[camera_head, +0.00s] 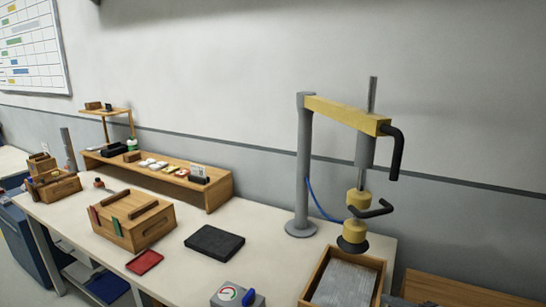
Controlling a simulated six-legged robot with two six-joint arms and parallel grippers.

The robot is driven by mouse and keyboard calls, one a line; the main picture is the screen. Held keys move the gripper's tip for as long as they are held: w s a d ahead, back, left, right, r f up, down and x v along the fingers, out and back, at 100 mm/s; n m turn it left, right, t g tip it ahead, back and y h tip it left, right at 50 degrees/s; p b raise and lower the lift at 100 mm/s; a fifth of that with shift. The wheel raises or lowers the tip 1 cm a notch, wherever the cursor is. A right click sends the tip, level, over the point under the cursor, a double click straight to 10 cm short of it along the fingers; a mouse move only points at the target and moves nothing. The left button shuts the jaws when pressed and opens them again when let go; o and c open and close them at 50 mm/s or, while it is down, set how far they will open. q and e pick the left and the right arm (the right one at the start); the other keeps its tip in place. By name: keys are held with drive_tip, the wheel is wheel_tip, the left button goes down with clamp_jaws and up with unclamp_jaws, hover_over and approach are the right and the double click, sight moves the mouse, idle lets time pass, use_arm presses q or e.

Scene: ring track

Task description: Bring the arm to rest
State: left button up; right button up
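A swing arm with a yellow horizontal beam (345,113) is mounted on a grey post (303,165) with a round foot on the bench (265,262). The beam points to the right. A grey vertical rod runs through its end, with black bent handles (375,209) and yellow blocks. A dark round pad (352,244) at the bottom hangs over the back edge of a wooden box (318,275) holding a grey ribbed block (345,284). I cannot tell whether the pad touches anything. Neither of my grippers can be made out.
A blue hose (322,206) hangs by the post. A gauge box (238,296), black pad (214,242), red tray (145,262) and wooden crate (134,224) stand on the bench. A wooden shelf (215,188) with small items is behind.

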drive_tip(key=s+a+f+m+g, duration=0.25)
drive_tip(key=a+f+m, duration=0.35)
drive_tip(key=f, duration=0.5)
drive_tip(key=s+a+f+m+g, duration=0.1)
drive_tip(key=a+f+m+g, duration=0.25)
drive_tip(key=a+f, duration=0.65)
drive_tip(key=s+f+m+g+h, duration=0.4)
drive_tip(key=s+f+m+g, duration=0.2)
drive_tip(key=s+f+m, duration=0.6)
drive_tip(key=s+f, duration=0.1)
drive_tip(key=s, duration=0.4)
drive_tip(key=shift+d, duration=0.35)
drive_tip(key=shift+w+f, duration=0.1)
